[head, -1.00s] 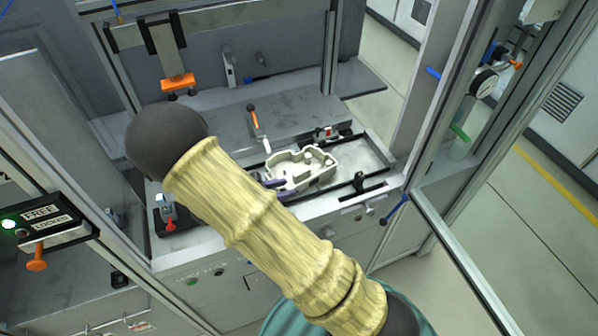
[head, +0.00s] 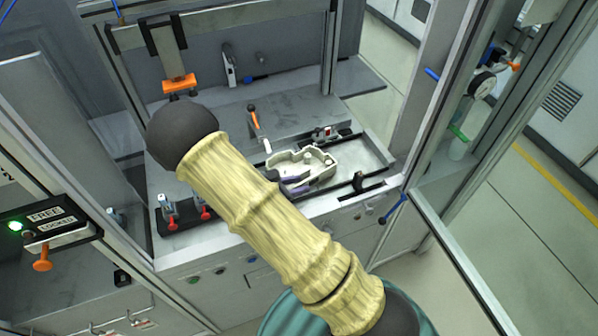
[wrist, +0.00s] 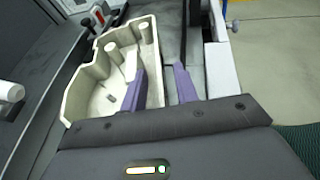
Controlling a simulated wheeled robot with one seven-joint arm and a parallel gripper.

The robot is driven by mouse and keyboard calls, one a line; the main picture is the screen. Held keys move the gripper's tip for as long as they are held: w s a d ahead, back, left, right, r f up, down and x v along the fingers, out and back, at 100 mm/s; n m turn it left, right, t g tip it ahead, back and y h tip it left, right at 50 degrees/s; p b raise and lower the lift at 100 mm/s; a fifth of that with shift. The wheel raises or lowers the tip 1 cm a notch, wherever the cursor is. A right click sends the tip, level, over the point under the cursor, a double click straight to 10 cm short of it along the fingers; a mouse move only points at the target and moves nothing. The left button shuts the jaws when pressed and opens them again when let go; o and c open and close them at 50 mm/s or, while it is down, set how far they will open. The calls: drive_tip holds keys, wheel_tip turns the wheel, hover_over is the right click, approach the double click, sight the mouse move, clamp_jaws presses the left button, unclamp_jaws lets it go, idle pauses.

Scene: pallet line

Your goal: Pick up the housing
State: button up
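The housing (head: 318,160) is a cream, open-topped casting with an uneven outline and posts inside. It sits in the fixture tray on the workbench and fills the left half of the wrist view (wrist: 88,92). My gripper (wrist: 160,68) has two purple fingers, spread apart. One finger is over the inside of the housing and the other is outside its right wall, with that wall between them. A gap shows between the wall and the outer finger. In the head view my arm hides most of the gripper and the housing's near left part.
An orange-handled lever (head: 252,115) stands behind the housing. Red-tipped clamps (head: 204,213) stand left of my arm. Frame posts flank the station.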

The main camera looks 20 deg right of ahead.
clamp_jaws()
drive_tip(key=shift+r, duration=0.1)
drive_tip(key=shift+r, duration=0.55)
wheel_tip(320, 180, up, 2)
drive_tip(key=shift+r+b, duration=0.1)
drive_tip(key=shift+b, duration=0.3)
drive_tip(key=s+d+p, duration=0.2)
drive_tip(key=s+p, duration=0.4)
drive_tip(key=s, duration=1.2)
drive_tip(key=shift+d+p, duration=0.15)
drive_tip(key=shift+p, duration=0.15)
